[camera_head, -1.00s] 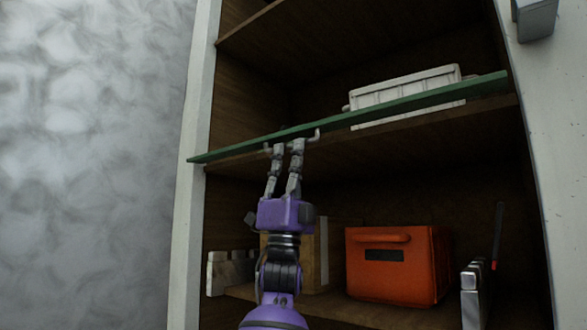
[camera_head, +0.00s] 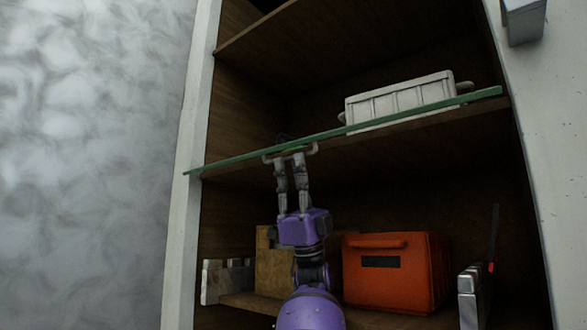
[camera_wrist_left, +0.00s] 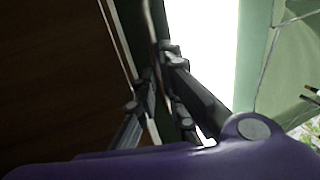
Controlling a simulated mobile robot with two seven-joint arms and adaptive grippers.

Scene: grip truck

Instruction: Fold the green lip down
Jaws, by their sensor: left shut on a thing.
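The green lip (camera_head: 400,111) is a long thin strip along the front edge of the middle shelf. It shows nearly edge-on in the head view, rising from left to right. My left gripper (camera_head: 290,153) reaches up from below, its fingers at a thin grey handle on the lip, left of the lip's middle. The gripper is shut on this handle. In the left wrist view the fingers (camera_wrist_left: 160,88) close around a thin bar beside a dark green strip. My right gripper is not in view.
A pale crate (camera_head: 398,100) stands on the middle shelf behind the lip. On the lower shelf are an orange box (camera_head: 395,278), a tan box (camera_head: 274,264) and grey metal pieces (camera_head: 472,297). Pale posts (camera_head: 178,230) flank the shelves. The space above the crate is free.

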